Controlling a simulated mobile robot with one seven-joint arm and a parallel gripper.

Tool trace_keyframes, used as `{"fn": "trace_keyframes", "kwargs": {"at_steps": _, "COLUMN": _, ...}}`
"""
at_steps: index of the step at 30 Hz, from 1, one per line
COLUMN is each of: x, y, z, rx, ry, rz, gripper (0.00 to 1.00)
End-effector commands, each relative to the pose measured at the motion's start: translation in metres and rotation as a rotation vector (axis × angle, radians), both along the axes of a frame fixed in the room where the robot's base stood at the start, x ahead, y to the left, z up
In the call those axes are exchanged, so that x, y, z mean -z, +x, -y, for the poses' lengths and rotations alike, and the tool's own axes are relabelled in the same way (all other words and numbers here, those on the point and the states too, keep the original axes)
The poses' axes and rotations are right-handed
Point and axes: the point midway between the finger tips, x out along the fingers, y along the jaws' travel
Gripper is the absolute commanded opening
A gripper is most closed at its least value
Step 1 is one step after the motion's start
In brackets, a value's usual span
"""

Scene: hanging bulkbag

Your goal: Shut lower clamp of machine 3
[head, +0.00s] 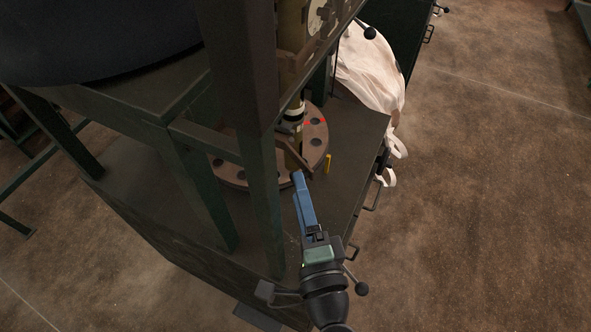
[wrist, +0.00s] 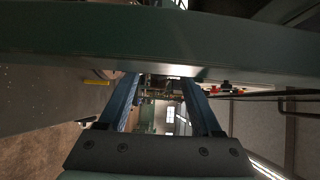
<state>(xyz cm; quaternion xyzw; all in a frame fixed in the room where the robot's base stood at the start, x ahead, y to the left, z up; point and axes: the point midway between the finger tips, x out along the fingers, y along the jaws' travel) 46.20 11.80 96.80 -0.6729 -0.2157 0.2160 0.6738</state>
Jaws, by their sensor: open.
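The machine's round brown plate (head: 314,148), with dark holes, lies on the dark bench top. An olive-yellow post (head: 293,150) rises at it, with a dark and white collar (head: 293,115) and a brown angled lever (head: 296,157) near its foot. I cannot tell which part is the lower clamp, or whether it is shut. My gripper (head: 299,178) has blue fingers and points at the lever and post, apparently just short of them. In the wrist view, the fingers of my gripper (wrist: 160,80) are apart with nothing clearly between them. No machine number is readable.
A green frame leg (head: 262,190) stands close left of my gripper. A green bar (wrist: 160,45) crosses the wrist view. A small yellow upright piece (head: 327,164) is right of the plate. A white bag (head: 370,70) hangs behind. Open floor (head: 490,180) lies right.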

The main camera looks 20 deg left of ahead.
Motion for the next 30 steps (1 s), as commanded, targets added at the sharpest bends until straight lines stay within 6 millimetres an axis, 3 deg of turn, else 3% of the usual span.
{"fn": "trace_keyframes", "kwargs": {"at_steps": 8, "x": -0.001, "y": 0.029, "z": -0.021, "rx": -0.001, "ry": 0.001, "rz": 0.001, "gripper": 0.66}}
{"fn": "trace_keyframes", "kwargs": {"at_steps": 19, "x": 0.000, "y": 0.034, "z": -0.024, "rx": 0.000, "ry": -0.001, "rz": 0.001, "gripper": 0.66}}
{"fn": "trace_keyframes", "kwargs": {"at_steps": 30, "x": 0.000, "y": 0.034, "z": -0.024, "rx": 0.000, "ry": -0.001, "rz": 0.001, "gripper": 0.01}}
